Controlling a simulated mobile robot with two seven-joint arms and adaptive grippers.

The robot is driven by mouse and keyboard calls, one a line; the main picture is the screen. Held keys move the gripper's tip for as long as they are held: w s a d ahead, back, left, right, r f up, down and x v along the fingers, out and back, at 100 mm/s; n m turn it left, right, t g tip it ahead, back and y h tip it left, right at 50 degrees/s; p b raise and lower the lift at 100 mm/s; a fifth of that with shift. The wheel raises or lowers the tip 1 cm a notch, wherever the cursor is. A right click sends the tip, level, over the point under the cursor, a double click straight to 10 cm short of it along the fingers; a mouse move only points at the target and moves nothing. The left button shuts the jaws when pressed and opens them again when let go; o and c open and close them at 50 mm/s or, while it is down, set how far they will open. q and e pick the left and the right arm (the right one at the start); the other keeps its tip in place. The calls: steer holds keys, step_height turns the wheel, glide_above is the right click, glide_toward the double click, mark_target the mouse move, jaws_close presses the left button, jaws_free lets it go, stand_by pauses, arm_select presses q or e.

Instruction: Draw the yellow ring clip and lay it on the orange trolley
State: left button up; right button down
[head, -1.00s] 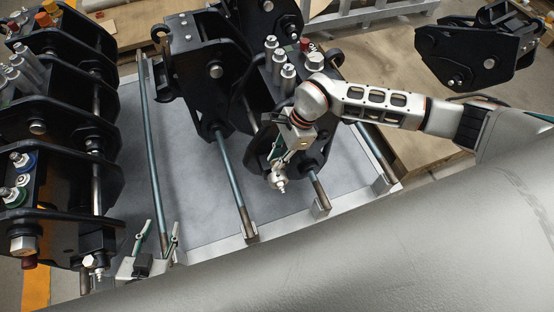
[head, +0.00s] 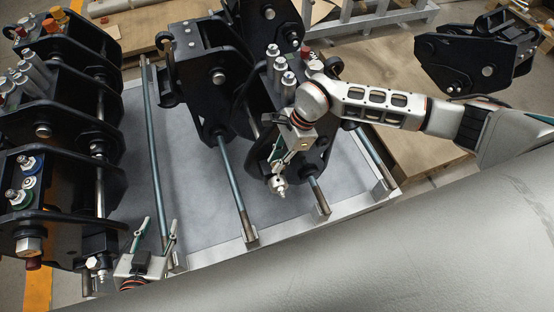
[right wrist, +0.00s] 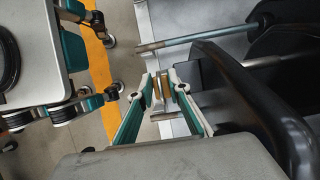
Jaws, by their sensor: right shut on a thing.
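My right gripper (head: 279,172) is low beside the black coupler at the middle right of the rack. In the right wrist view its white and green fingers (right wrist: 165,85) are closed on a small yellow piece (right wrist: 167,90), seemingly the yellow ring clip; its ring shape is not clear. In the head view the fingers and a silver fitting (head: 277,186) overlap, and the clip cannot be made out. My left gripper (head: 155,232) is open and empty at the rack's front left, fingers apart. I cannot make out an orange trolley.
Black couplers stand at the left (head: 60,120) and middle (head: 210,75) of the grey rack (head: 195,185). Steel rods (head: 231,185) cross it. Another coupler (head: 470,60) sits at back right. Part of the rack's grey floor is clear. A yellow floor stripe (right wrist: 97,65) lies beyond.

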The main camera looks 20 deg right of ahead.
arm_select(q)
steer(key=shift+r, duration=0.1)
arm_select(e)
steer(key=shift+r, duration=0.1)
steer(key=shift+r+p, duration=1.4)
steer(key=shift+r, duration=0.6)
arm_select(q)
steer(key=r, duration=0.2)
steer(key=w+r, duration=0.1)
steer(key=r, duration=0.1)
arm_select(e)
steer(key=shift+f, duration=0.1)
arm_select(q)
steer(key=shift+f, duration=0.1)
